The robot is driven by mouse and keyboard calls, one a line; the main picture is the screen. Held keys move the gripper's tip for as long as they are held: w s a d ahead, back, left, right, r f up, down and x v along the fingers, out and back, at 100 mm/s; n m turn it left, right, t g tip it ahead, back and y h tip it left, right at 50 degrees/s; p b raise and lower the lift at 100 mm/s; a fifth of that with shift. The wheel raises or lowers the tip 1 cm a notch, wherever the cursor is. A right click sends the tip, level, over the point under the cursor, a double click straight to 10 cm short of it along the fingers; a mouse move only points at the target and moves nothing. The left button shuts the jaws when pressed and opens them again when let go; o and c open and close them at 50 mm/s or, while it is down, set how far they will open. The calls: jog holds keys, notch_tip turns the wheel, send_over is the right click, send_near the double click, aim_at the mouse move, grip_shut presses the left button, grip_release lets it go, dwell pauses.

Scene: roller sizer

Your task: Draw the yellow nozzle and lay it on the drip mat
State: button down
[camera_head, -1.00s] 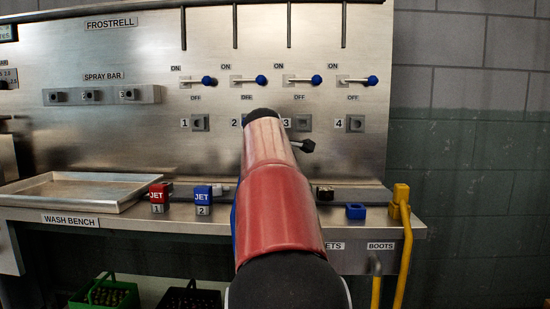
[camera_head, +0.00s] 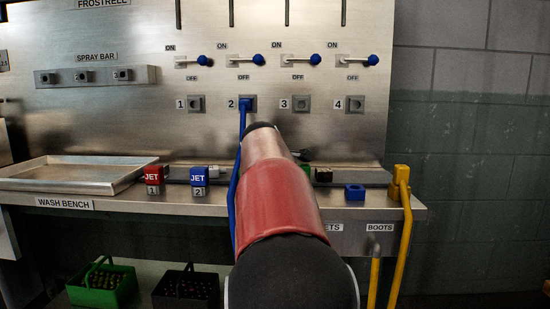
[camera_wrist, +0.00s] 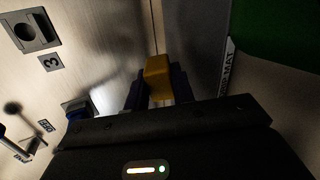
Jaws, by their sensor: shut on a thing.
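My gripper (camera_wrist: 157,92) is shut on a yellow nozzle (camera_wrist: 157,72), which shows between the two dark fingers in the wrist view. Only part of the nozzle is visible there. A green surface (camera_wrist: 280,32), likely the drip mat, lies at the upper right of the wrist view, apart from the nozzle, beside a white label (camera_wrist: 228,66) whose end reads MAT. In the head view my own arm covers the middle, so my gripper, the held nozzle and the mat are hidden.
A blue hose (camera_head: 236,190) hangs from outlet 2 beside my arm. Outlet 3 (camera_wrist: 31,29) is near my gripper. The wash bench holds a metal tray (camera_head: 72,174), red (camera_head: 153,174) and blue (camera_head: 198,175) JET blocks, and a yellow boots hose (camera_head: 404,235). Baskets (camera_head: 102,285) stand below.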

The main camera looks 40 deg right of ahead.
jog(key=c, duration=1.1)
grip_release()
jog(key=b+v, duration=0.1)
jog(key=v, duration=0.6)
jog(key=shift+s+a+r, duration=0.15)
jog(key=shift+s+a, duration=0.05)
jog(key=shift+a, duration=0.05)
